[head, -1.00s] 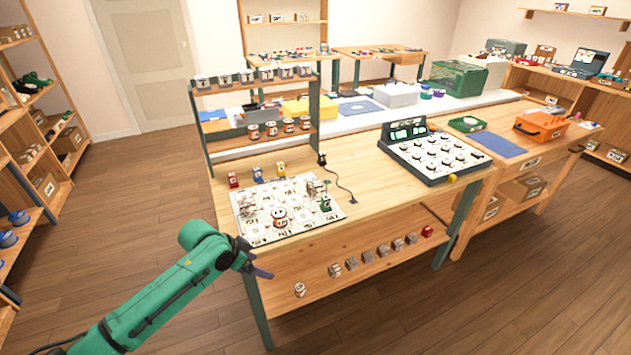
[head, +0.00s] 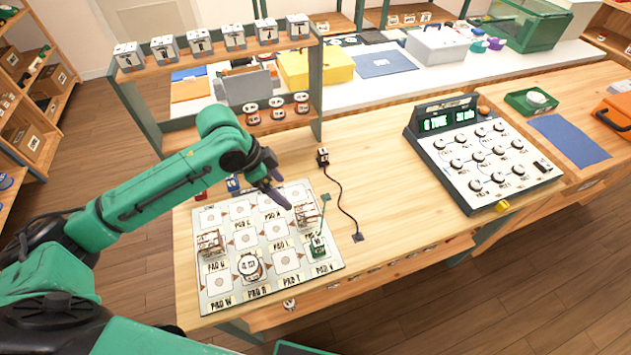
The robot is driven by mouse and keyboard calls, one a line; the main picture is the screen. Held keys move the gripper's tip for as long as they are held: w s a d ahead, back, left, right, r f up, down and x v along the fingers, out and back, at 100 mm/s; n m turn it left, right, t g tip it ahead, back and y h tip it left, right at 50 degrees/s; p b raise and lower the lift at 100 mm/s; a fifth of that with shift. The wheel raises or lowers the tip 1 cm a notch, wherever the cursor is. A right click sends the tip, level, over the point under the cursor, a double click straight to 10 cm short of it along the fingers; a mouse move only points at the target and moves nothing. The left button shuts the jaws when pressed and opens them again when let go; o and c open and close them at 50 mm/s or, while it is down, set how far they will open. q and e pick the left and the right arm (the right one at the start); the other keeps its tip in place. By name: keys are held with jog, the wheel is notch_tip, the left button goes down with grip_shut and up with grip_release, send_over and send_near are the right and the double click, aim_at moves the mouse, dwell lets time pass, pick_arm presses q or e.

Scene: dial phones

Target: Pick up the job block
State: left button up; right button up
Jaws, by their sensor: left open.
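My left gripper (head: 282,184) is open, with dark fingers, above the back of the white pad board (head: 282,305). Nothing shows between its fingers. A blue block (head: 232,184) stands at the board's back edge, left of the gripper. A red block (head: 200,195) is farther left, partly hidden by my arm. The yellow block is hidden now behind the gripper. A small dark block with a white face (head: 322,157) and a cable stands right of the gripper. I cannot tell which one is the job block. My right gripper is not in view.
A round white and red piece (head: 250,266), a green piece with a post (head: 317,246) and wire frames (head: 210,243) stand on the board. The dial panel (head: 485,160) is to the right. A shelf with white blocks (head: 298,27) stands behind.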

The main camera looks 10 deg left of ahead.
pick_arm(q)
jog(key=w, duration=0.1)
jog(key=p, duration=0.1)
send_over(304, 210)
jog(key=s+a, duration=0.2)
jog(key=s, duration=0.1)
jog(key=f, duration=0.6)
jog(key=shift+w, duration=0.25)
jog(key=p+x, duration=0.1)
jog(key=x, duration=0.2)
jog(key=w+x, duration=0.1)
jog(key=x, duration=0.2)
jog(key=shift+w+d+p, duration=0.1)
jog(key=shift+w+p, duration=0.15)
jog(key=shift+p, duration=0.15)
jog(key=shift+d+f, duration=0.1)
jog(key=shift+f, duration=0.25)
jog(key=shift+s, duration=0.1)
jog(key=shift+f, duration=0.1)
jog(key=c, duration=0.3)
grip_shut()
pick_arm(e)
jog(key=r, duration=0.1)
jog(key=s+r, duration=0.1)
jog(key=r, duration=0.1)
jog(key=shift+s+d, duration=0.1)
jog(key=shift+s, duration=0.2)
